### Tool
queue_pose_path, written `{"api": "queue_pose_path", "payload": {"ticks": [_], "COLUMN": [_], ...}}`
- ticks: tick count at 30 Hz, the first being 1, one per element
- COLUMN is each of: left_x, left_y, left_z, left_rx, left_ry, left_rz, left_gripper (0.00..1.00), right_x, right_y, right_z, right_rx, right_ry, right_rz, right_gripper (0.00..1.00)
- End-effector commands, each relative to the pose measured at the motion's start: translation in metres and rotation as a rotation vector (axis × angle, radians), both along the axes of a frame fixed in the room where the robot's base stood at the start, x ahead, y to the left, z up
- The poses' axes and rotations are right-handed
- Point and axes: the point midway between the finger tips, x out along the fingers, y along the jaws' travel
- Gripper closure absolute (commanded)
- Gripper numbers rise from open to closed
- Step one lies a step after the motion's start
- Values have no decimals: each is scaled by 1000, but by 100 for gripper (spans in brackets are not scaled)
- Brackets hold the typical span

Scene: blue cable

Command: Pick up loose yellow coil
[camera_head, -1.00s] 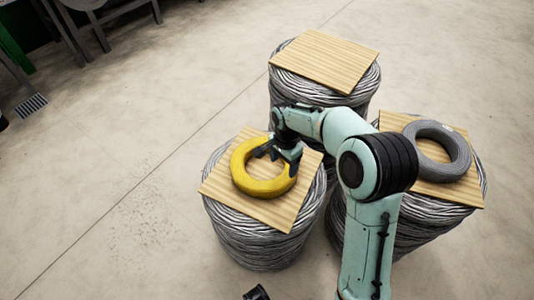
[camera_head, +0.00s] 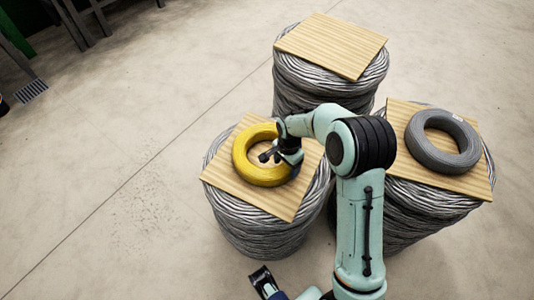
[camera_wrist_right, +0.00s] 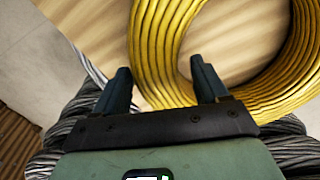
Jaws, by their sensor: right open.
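The loose yellow coil (camera_head: 243,156) lies flat on a wooden board (camera_head: 285,205) on top of the front left drum of grey cable. My right gripper (camera_head: 276,160) is over the right part of the coil, with its arm coming in from the right. In the right wrist view the gripper (camera_wrist_right: 163,75) is open, its two fingers apart. The yellow coil (camera_wrist_right: 160,45) passes between and beyond the fingertips; I cannot tell whether they touch it. My left gripper (camera_head: 262,276) shows partly at the bottom edge, its jaw state unclear.
A grey coil (camera_head: 418,135) lies on the board of the right drum. The back drum (camera_head: 330,90) carries a bare board (camera_head: 330,45). My right arm passes between the drums. Open concrete floor (camera_head: 100,170) lies to the left.

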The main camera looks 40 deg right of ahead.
Motion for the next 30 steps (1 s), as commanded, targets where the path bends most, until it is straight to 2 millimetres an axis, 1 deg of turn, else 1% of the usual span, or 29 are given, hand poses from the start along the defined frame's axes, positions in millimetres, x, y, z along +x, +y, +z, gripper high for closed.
{"api": "queue_pose_path", "payload": {"ticks": [1, 3, 5, 8, 14, 15, 17, 18, 20, 21, 30], "left_x": [1, 2, 2, 2, 2, 2, 2, 2, 2, 2, 2], "left_y": [0, 0, 0, 0, 0, 0, 0, 0, 0, 0, 0], "left_z": [-3, -4, -5, -5, -5, -5, -5, -5, -5, -5, -5], "left_rx": [0, 1, 1, 1, 1, 1, 1, 1, 1, 1, 1], "left_ry": [-2, -5, -7, -8, -8, -8, -8, -8, -8, -8, -8], "left_rz": [1, 1, 1, 2, 2, 2, 2, 2, 2, 2, 2], "left_gripper": [0, 0, 0, 0, 0, 0, 0, 0, 0, 0, 0], "right_x": [-2, -2, -2, -1, -1, -1, -1, -1, -1, -1, 2], "right_y": [1, 0, 0, 0, 0, 0, 0, 0, 0, 0, 0], "right_z": [-11, -20, -26, -29, -29, -29, -28, -28, -28, -28, -26], "right_rx": [1, 1, 0, 0, 0, 0, 0, 0, 0, 0, -2], "right_ry": [3, 4, 2, 1, 0, 0, 0, 0, 0, 0, -10], "right_rz": [0, 0, -1, 0, 0, 0, 0, 0, 0, 0, 0], "right_gripper": [27, 27, 27, 27, 27, 40, 60, 73, 92, 100, 100]}}
